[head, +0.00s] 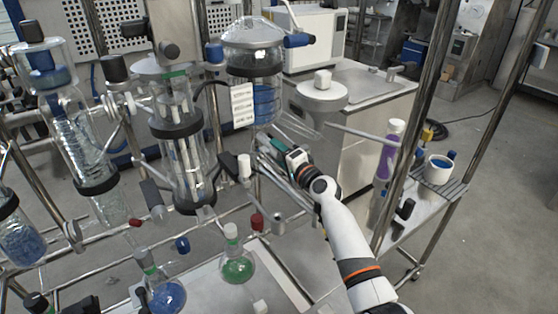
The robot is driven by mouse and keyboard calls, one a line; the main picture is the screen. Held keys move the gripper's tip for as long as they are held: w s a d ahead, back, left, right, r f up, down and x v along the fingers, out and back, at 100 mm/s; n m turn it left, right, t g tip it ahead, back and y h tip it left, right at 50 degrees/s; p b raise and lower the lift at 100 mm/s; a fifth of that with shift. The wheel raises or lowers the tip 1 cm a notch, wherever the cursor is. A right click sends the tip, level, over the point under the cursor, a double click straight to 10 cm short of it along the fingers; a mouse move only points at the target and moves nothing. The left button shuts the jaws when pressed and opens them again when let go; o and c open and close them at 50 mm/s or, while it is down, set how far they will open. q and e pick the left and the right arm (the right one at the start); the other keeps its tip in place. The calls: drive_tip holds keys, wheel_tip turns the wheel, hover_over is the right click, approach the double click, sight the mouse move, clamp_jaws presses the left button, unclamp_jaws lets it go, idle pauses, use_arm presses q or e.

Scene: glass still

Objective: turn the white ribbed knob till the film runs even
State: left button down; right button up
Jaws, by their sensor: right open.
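A small white knob (244,165) sits beside a dark valve body, below the large glass vessel (255,75) with blue contents. It is too small to make out ribs. My right gripper (268,150) is just to the right of this knob, under the vessel, and apart from it as far as I can see. It is open, and its fingers are partly lost among the tubes. The film inside the glass column (182,140) cannot be made out. My left gripper is not in view.
Steel rods and clamps frame the glassware. A flask with green liquid (237,268) and one with blue liquid (167,297) stand low in front. A purple bottle (389,150) and white mug (438,170) stand on the right shelf. Open floor lies at right.

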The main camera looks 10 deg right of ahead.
drive_tip(key=shift+r, duration=0.1)
drive_tip(key=shift+s+n, duration=0.1)
drive_tip(key=shift+n, duration=0.2)
drive_tip(key=n+b, duration=0.1)
drive_tip(key=n, duration=0.1)
drive_tip(key=n+b, duration=0.2)
drive_tip(key=shift+f, duration=0.3)
drive_tip(key=shift+r+n+b, duration=0.1)
drive_tip(key=shift+n+b, duration=0.2)
drive_tip(key=shift+n, duration=0.5)
drive_tip(key=shift+r, duration=0.2)
